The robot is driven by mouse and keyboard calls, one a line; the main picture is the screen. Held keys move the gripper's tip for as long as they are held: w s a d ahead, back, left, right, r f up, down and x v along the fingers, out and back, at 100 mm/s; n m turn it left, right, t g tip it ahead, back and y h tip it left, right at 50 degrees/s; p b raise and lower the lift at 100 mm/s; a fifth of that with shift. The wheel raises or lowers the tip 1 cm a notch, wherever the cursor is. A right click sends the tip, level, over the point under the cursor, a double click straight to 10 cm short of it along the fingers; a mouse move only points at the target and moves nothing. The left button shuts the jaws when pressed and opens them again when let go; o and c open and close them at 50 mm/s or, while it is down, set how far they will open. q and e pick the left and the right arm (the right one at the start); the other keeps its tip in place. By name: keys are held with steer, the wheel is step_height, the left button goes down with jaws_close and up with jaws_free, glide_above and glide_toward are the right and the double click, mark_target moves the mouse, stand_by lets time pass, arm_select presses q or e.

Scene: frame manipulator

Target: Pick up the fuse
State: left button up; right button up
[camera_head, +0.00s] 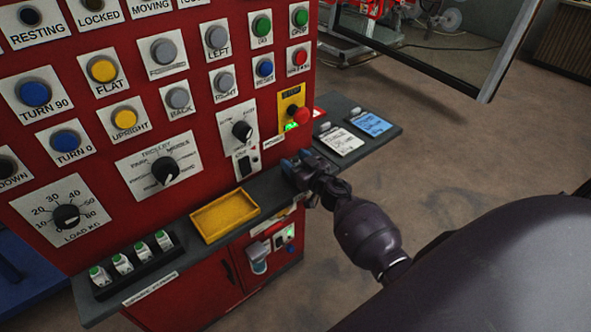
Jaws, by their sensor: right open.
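Several small white cylinders with green tops, which look like fuses (122,263), stand in a row in a black holder (103,291) at the left end of the grey shelf. Which one is the task's fuse I cannot tell. My right gripper (291,167) is over the shelf, right of the yellow tray and well away from the row. It is open, and I see nothing between its fingers. The arm comes in from the lower right. My left gripper is out of view.
A shallow yellow tray (225,215), seemingly empty, sits on the grey shelf (270,191). The red control panel (205,125) with buttons and knobs rises behind it. White and blue cards (371,123) lie at the shelf's right end. The floor to the right is clear.

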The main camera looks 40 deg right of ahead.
steer(key=c, duration=1)
